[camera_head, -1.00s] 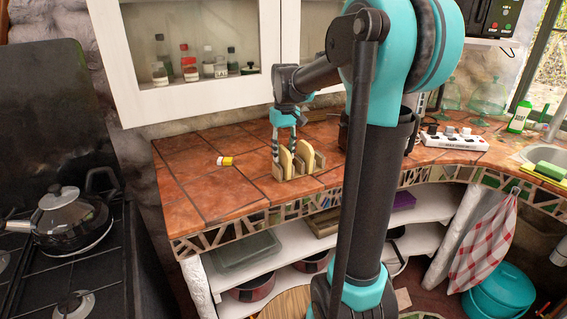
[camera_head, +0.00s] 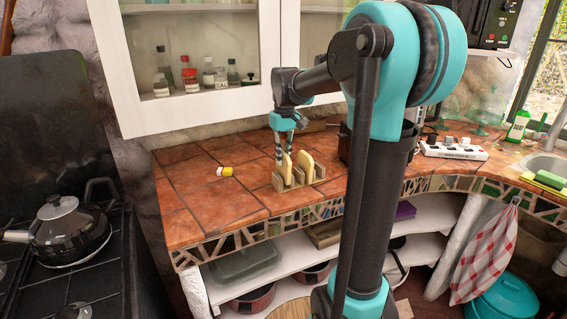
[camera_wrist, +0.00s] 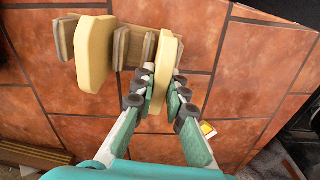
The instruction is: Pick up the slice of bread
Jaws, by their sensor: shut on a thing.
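A wooden rack (camera_head: 295,187) stands on the tiled counter with two pale yellow bread slices upright in it. The rack's wooden dividers (camera_wrist: 66,38) also show in the wrist view. My gripper (camera_wrist: 160,88) is shut on the near edge of one slice (camera_wrist: 166,56), the right one in the wrist view, with a finger on each side. This slice appears to be the left one (camera_head: 287,168) in the head view, where my gripper (camera_head: 284,157) reaches down to it. It still stands at the rack. The other slice (camera_wrist: 95,52) stands apart from my fingers.
A small yellow-and-white item (camera_head: 225,171) lies on the counter left of the rack. A white power strip (camera_head: 453,151) lies to the right. The wall cabinet (camera_head: 205,105) hangs above and behind.

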